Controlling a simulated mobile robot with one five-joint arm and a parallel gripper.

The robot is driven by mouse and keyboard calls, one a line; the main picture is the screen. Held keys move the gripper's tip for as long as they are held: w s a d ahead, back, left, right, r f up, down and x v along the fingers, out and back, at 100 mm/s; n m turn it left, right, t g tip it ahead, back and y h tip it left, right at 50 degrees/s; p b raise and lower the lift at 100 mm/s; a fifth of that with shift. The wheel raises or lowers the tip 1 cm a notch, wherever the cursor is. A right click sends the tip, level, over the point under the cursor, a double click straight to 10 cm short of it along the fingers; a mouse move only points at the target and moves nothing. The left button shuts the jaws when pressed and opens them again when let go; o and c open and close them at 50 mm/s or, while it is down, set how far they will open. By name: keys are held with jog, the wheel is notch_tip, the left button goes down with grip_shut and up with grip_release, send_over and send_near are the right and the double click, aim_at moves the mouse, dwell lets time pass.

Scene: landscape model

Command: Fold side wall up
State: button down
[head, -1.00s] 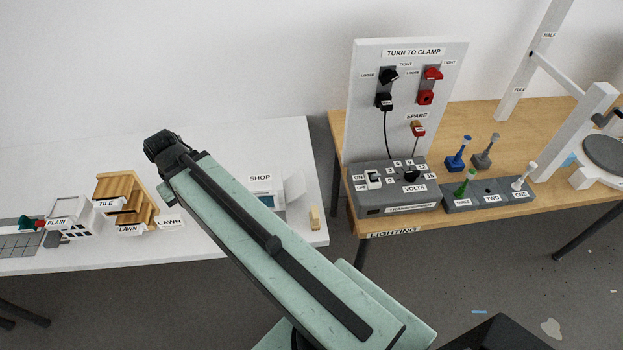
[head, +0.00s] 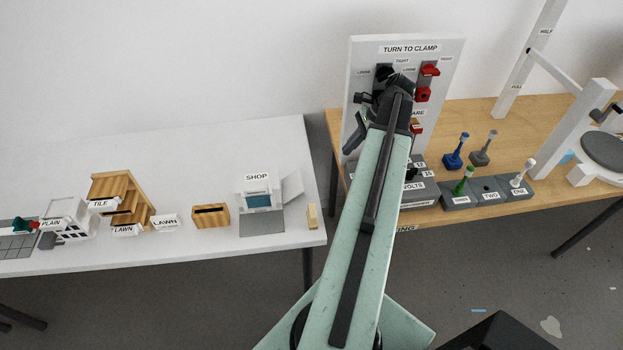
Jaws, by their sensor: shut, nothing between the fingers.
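The shop model (head: 257,181) stands on the white table, with a white front, a blue-grey window and a SHOP label. A white side wall panel (head: 293,187) lies tilted outward at its right side. In front of the shop is a flat grey pad (head: 262,223). My gripper (head: 352,139) is dark, shut and empty. It is up and to the right of the shop, in front of the clamp board, well apart from the panel. My arm covers part of the board and the transformer box.
A small tan block (head: 312,216) stands at the white table's right edge. A wooden box (head: 211,215) and a wooden stepped house (head: 122,199) stand left of the shop. A gap separates this table from the wooden table (head: 440,216).

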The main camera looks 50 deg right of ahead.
aim_at(292, 186)
jog(key=b+x, duration=1.8)
jog(key=x, duration=0.2)
jog(key=shift+f, duration=0.5)
jog(key=r+p, duration=0.2)
jog(key=w+a+r+p, duration=0.1)
jog(key=shift+r, duration=0.1)
jog(key=shift+w+a+r+p, duration=0.35)
jog(key=shift+a+r+p, duration=0.05)
jog(key=shift+a+p, duration=0.1)
